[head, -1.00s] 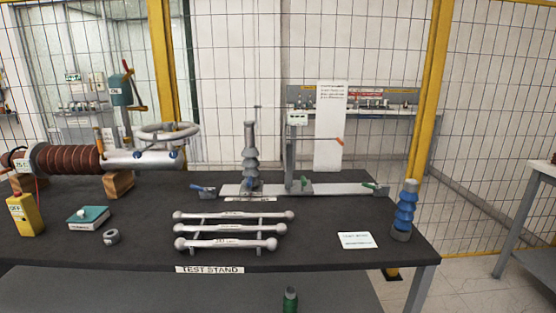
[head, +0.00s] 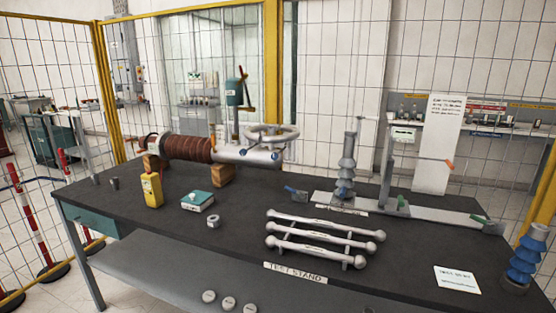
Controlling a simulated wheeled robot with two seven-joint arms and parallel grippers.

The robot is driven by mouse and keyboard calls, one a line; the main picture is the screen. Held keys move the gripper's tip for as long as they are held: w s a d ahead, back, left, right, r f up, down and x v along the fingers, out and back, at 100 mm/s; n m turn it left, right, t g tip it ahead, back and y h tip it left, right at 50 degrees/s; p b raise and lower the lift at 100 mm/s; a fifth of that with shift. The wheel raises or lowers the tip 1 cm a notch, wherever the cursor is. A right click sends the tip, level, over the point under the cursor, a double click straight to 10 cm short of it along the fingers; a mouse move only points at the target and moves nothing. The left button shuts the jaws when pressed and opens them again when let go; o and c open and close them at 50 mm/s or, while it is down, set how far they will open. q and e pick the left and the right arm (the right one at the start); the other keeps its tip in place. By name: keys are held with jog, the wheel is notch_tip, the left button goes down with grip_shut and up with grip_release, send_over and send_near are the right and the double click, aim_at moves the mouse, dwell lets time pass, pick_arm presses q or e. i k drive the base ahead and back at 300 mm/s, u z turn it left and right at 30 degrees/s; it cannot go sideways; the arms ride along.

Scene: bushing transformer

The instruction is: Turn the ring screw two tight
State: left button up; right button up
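The bushing transformer (head: 189,147) lies on its side at the back left of the table, with a ribbed brown body, a silver cylindrical end (head: 246,154) and a ring-shaped top part (head: 275,133). Two blue knob-like screws show on the silver end, one at the left (head: 243,152) and one at the right (head: 275,155). I cannot tell which is ring screw two or how tight either is. It rests on wooden blocks (head: 222,174). Neither of my grippers is in view.
The dark table (head: 150,228) also holds a yellow meter (head: 152,190), a teal box (head: 197,201), a grey tape roll (head: 213,221), silver rods (head: 320,237) and a blue insulator (head: 524,260). A yellow-framed mesh fence (head: 108,95) stands behind. Striped posts (head: 32,225) stand at the left.

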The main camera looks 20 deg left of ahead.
aim_at(273, 156)
jog(key=u, duration=2.6)
jog(key=i, duration=0.5)
jog(key=z, duration=3.2)
